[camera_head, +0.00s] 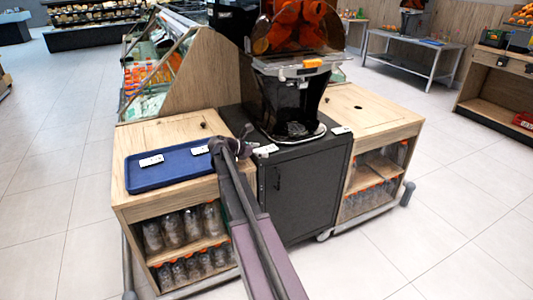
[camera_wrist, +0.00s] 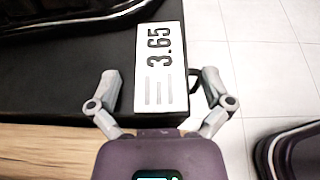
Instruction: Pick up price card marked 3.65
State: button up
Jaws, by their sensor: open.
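The price card marked 3.65 (camera_wrist: 159,68) is white with black print and lies flat on a black top in the wrist view. It appears to be the small white card (camera_head: 265,149) at the front of the juicer cabinet in the head view. My gripper (camera_wrist: 159,74) is open. Its two fingers are spread on either side of the card's lower part, with a gap on each side. In the head view my gripper (camera_head: 234,146) is just left of the card. The height between fingers and card cannot be told.
The orange juicer (camera_head: 290,100) stands behind the card on the black cabinet (camera_head: 300,195). A blue tray (camera_head: 165,180) with two white cards lies on the wooden counter to the left. Another white card (camera_head: 341,130) lies to the right. Bottles fill the shelves below.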

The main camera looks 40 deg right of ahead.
aim_at(261, 151)
dwell(0.4)
jog(key=c, duration=1.1)
jog(key=shift+r, duration=0.1)
notch_tip(261, 151, up, 3)
jog(key=p, duration=0.3)
jog(key=shift+r, duration=0.1)
jog(key=s+a, duration=0.1)
jog(key=s, duration=0.4)
jog(key=s+a+r+p, duration=0.1)
jog(key=s+a, duration=0.1)
jog(key=s, duration=0.3)
jog(key=s+a+p, duration=0.1)
jog(key=s, duration=0.4)
jog(key=shift+s+a+r, duration=0.15)
jog(key=shift+s+r, duration=0.05)
jog(key=shift+r, duration=0.1)
